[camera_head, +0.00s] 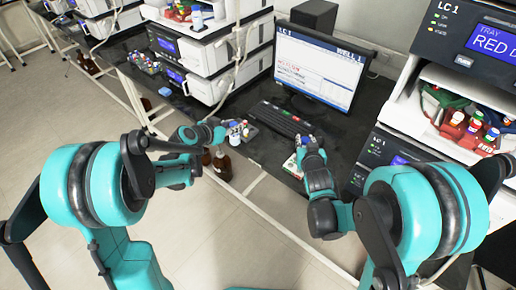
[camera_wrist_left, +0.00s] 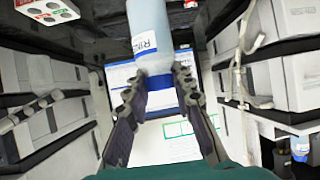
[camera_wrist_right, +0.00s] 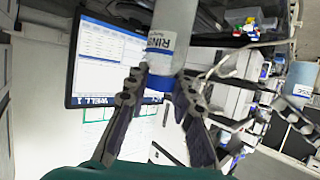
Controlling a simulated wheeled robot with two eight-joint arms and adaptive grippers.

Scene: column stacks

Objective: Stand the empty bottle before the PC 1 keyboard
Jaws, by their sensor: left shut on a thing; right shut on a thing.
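My left gripper (camera_head: 222,133) is shut on a pale bluish bottle with a rinse label and blue band (camera_wrist_left: 150,38), near the desk's front edge, left of the keyboard. My right gripper (camera_head: 305,143) is shut on a greyish-white bottle with a rinse label and blue band (camera_wrist_right: 172,35), close to the keyboard's right front end. The black keyboard (camera_head: 281,120) lies in front of the monitor (camera_head: 318,70), whose screen reads LC 1 and WELL 1. I cannot tell which bottle is empty, nor whether either touches the desk.
Instrument stacks stand left (camera_head: 190,55) and right (camera_head: 470,70) of the black desk (camera_head: 240,165). A white vial tray (camera_head: 290,167) lies by my right gripper. A vial rack (camera_head: 143,62) and a small blue object (camera_head: 165,91) are at the left. Brown bottles (camera_head: 222,163) stand below the desk edge.

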